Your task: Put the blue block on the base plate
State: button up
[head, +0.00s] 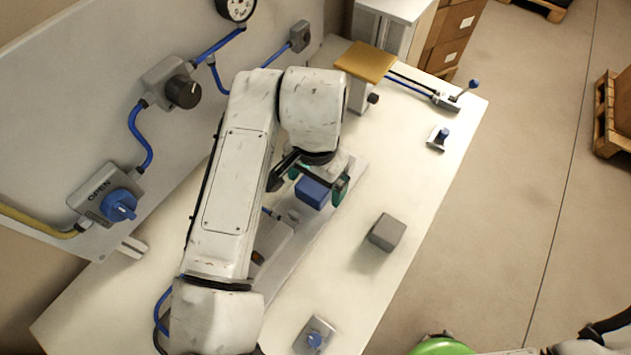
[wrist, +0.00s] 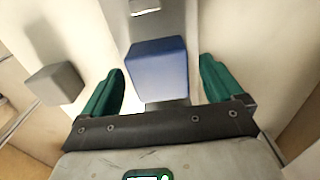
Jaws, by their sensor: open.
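The blue block (head: 312,192) lies between the parted fingers of my gripper (head: 318,184) in the head view. In the wrist view the blue block (wrist: 157,70) sits between the two green fingers of my gripper (wrist: 161,74), with a gap on each side. My gripper is open. A long grey plate, which looks like the base plate (head: 322,222), runs under the block; it also shows as a grey strip in the wrist view (wrist: 180,22). The block appears to rest on this plate, but its underside is hidden. My arm covers part of the plate.
A grey block (head: 387,232) stands on the white table (head: 415,190) to the right. A yellow-topped stand (head: 365,62) is at the back. A panel with valves (head: 105,195) rises on the left.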

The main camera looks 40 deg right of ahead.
notch_tip(320, 180, up, 11)
jog(key=shift+f, duration=0.15)
dwell(0.7)
